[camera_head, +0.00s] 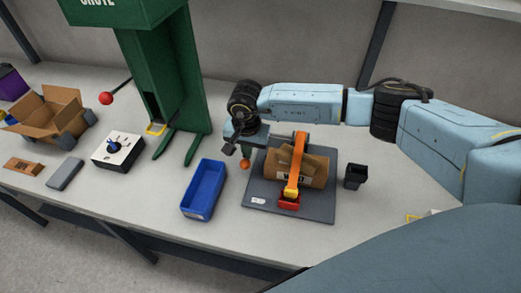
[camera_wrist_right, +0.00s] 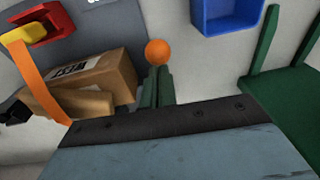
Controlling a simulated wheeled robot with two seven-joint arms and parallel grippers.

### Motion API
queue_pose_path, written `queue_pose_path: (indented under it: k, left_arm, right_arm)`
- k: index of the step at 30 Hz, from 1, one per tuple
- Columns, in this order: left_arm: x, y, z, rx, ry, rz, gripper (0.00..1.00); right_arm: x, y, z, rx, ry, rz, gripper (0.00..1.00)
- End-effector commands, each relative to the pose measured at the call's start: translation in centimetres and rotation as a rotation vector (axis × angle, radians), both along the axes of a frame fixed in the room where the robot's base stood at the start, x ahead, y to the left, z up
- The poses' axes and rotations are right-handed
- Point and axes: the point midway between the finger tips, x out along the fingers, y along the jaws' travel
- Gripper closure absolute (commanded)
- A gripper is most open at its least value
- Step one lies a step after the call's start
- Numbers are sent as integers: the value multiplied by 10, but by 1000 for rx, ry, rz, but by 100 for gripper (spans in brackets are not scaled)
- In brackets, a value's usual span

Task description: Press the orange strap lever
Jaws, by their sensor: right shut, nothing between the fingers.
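An orange strap (camera_head: 295,165) runs over a brown package (camera_head: 314,172) on a dark grey plate (camera_head: 318,212). At the strap's near end is a yellow lever piece (camera_head: 291,193) on a red buckle (camera_head: 289,204). In the right wrist view the strap (camera_wrist_right: 40,88), yellow piece (camera_wrist_right: 22,36) and red buckle (camera_wrist_right: 50,22) show at upper left. My right gripper (camera_head: 245,150) is shut, left of the package and apart from the buckle. Its fingers (camera_wrist_right: 158,82) point at an orange ball (camera_wrist_right: 157,52); whether they touch it I cannot tell. My left gripper is out of view.
A blue bin (camera_head: 204,188) stands left of the plate, a black cup (camera_head: 355,176) right of it. A green press (camera_head: 170,80) with a red-knobbed handle, a switch box (camera_head: 118,149) and an open carton (camera_head: 48,115) are farther left.

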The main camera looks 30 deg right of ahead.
Motion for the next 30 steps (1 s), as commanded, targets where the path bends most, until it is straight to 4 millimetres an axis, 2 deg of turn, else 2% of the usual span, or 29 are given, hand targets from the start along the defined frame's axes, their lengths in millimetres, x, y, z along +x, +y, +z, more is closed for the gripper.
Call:
queue_pose_path:
  k: [1, 6, 20, 25, 29, 30]
  left_arm:
    - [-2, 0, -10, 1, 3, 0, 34]
    - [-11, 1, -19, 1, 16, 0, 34]
    - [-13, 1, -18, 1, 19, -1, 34]
    - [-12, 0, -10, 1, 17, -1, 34]
    - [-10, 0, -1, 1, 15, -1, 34]
    - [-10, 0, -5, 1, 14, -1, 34]
  right_arm:
    - [-1, 2, -8, 2, 0, 2, 100]
    - [-3, 3, -13, 3, 2, -1, 100]
    - [-7, 1, -15, 1, 13, -4, 100]
    - [-2, -9, 3, 0, 7, -7, 100]
    - [6, -22, 30, 4, -5, -11, 100]
    - [3, -18, 38, 6, -7, -5, 100]
